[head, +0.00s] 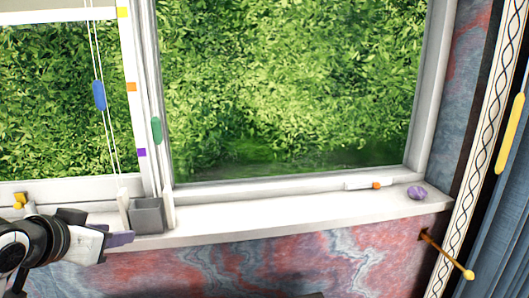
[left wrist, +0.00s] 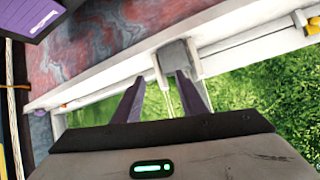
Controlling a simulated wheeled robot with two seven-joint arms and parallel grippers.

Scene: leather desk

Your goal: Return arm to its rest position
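My left gripper (head: 98,228) reaches in from the left in the head view, at the window sill beside a small grey open box (head: 148,216). In the left wrist view its two dark purple fingers (left wrist: 160,84) are spread apart. Thin pale cords show in the gap between them, beyond or between the fingertips; I cannot tell which. The grey box (left wrist: 176,52) also shows just past the fingertips. No object is clearly gripped. My right gripper is not in view.
A white sill (head: 290,219) runs under the window. A purple stone-like object (head: 417,193) and a white stick with an orange part (head: 366,184) lie at its right. Blind cords with a blue toggle (head: 99,95) hang above my gripper. A gold-tipped rod (head: 447,255) projects from the wall.

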